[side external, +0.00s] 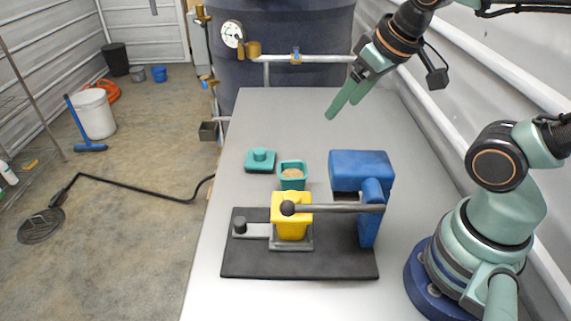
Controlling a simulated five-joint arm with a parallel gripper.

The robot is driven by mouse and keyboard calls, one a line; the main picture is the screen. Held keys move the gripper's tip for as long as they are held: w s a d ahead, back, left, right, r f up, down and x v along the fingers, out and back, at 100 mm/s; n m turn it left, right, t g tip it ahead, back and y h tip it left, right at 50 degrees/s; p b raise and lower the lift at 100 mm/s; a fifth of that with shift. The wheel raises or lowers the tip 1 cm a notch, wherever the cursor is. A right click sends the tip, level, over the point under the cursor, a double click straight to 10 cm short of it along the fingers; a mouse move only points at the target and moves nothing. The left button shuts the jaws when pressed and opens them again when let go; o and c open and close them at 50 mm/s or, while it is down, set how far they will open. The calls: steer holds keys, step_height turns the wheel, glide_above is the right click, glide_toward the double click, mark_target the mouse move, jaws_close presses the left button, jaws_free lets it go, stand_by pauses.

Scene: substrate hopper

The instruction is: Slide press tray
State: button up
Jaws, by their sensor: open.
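The press stands on a black base plate (255,261) near the front of the table. Its blue column and head (362,172) rise at the right, and a grey lever (345,208) with a dark ball end reaches left. The grey press tray (258,230), with a dark knob (239,226) at its left end, lies on the base. A yellow hopper-like block (291,225) stands at the tray's right end, partly behind the lever's ball. My gripper (342,107) is open and empty, above the table behind the press, well apart from the tray.
A teal cup (292,176) with tan grainy material stands behind the yellow block. A teal lid-like piece (260,160) with a knob lies left of it. The table's (280,110) back area is clear. A wall with pipes runs along the right.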

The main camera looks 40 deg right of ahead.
steer(key=shift+c, duration=1.1)
steer(key=n+g, duration=0.6)
glide_above(239, 221)
step_height(239, 221, down, 10)
step_height(239, 221, down, 11)
steer(key=shift+f, duration=0.2)
jaws_close()
